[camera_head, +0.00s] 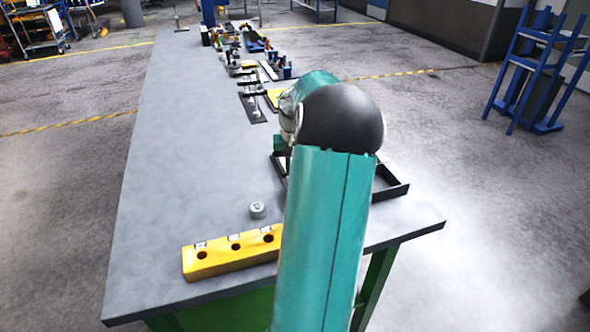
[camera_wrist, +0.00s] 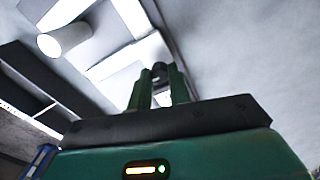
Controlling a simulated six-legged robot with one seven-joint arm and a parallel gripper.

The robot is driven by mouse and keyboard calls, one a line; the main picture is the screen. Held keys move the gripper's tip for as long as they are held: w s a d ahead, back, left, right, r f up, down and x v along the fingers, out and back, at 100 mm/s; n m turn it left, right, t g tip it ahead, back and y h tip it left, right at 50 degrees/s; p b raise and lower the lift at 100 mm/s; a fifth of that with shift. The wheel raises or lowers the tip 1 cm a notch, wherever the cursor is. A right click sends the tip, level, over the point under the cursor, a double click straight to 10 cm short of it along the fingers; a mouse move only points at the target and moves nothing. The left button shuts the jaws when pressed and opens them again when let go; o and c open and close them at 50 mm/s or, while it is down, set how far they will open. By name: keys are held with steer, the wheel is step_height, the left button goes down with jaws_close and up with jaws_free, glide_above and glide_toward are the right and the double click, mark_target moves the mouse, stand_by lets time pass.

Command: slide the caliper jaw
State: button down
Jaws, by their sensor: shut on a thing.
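My gripper (camera_wrist: 160,88) shows in the wrist view, with two green fingers closed on a small dark rounded piece (camera_wrist: 160,70) at their tips. Only a little of this piece shows, so I cannot tell whether it is the caliper jaw. In the head view my teal arm and its black joint hide the gripper. I cannot make out a caliper for certain.
A black-edged tray (camera_head: 393,190) lies partly behind my arm at the bench's right edge. Dark plates with metal fixtures (camera_head: 253,106) and several small tools line the far right side. The bench's left half is clear. A blue stand (camera_head: 535,70) is on the floor at right.

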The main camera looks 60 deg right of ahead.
steer(key=c, duration=1.3)
jaws_free()
step_height(320, 180, up, 14)
